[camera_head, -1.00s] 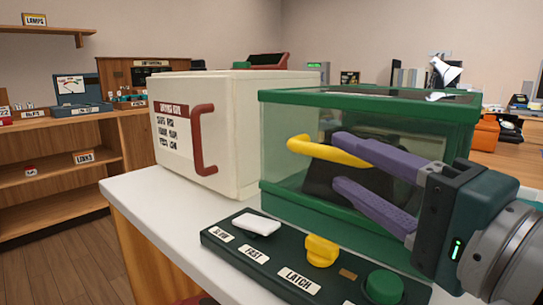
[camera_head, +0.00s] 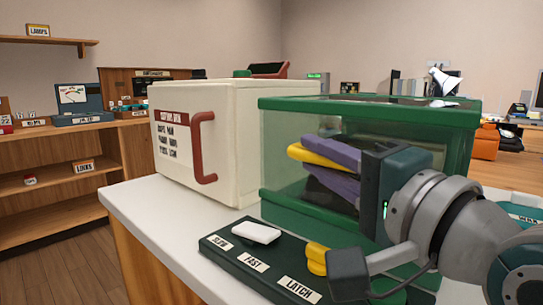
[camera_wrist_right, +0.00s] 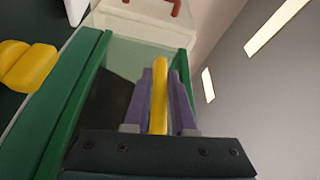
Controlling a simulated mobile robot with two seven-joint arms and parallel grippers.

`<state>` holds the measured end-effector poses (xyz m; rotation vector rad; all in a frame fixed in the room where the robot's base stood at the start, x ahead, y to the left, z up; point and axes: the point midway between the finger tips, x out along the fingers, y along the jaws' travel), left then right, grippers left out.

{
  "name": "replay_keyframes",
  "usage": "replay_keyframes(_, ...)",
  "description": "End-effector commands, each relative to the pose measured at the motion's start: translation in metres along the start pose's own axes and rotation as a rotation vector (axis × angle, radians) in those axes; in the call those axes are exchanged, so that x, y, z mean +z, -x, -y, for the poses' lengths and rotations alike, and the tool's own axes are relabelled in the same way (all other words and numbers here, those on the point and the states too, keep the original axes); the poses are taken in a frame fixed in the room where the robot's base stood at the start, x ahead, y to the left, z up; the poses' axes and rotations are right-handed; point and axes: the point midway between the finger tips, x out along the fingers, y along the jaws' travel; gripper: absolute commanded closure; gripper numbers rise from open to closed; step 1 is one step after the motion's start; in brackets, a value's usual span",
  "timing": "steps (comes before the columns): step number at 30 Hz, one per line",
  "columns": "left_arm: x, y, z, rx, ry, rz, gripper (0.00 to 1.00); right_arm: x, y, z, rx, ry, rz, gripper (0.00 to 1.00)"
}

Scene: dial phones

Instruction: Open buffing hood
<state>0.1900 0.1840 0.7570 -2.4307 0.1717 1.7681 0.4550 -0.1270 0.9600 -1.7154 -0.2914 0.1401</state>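The buffing hood (camera_head: 370,108) is a green-framed box with clear panels on the counter. Its clear front looks closed. A yellow bar handle (camera_head: 312,157) sticks out from the front. My right gripper (camera_head: 315,165) has its purple fingers on either side of this handle and looks shut on it. In the right wrist view the yellow handle (camera_wrist_right: 159,90) lies lengthwise between the two fingers, close against both. The hood's inside is dark and partly hidden by my gripper. My left gripper is not in view.
A dark green panel in front of the hood carries a white switch (camera_head: 256,233), a yellow knob (camera_head: 317,258) and a LATCH label (camera_head: 299,290); my arm covers its right part. A cream cabinet (camera_head: 235,135) with a red handle stands left of the hood. Wooden shelves (camera_head: 60,185) stand further left.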

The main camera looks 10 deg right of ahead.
Motion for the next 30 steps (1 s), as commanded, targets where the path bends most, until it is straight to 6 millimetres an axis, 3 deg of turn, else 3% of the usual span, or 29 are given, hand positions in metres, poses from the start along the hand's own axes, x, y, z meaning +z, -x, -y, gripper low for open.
replay_keyframes(6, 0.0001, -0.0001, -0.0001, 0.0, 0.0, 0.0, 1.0, -0.0001, 0.0002, 0.0, 0.0, 0.001, 0.0, 1.0)
replay_keyframes(30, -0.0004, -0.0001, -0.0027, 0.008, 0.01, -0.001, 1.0, -0.0002, 0.0002, 0.0, 0.0, 0.001, 0.0, 1.0)
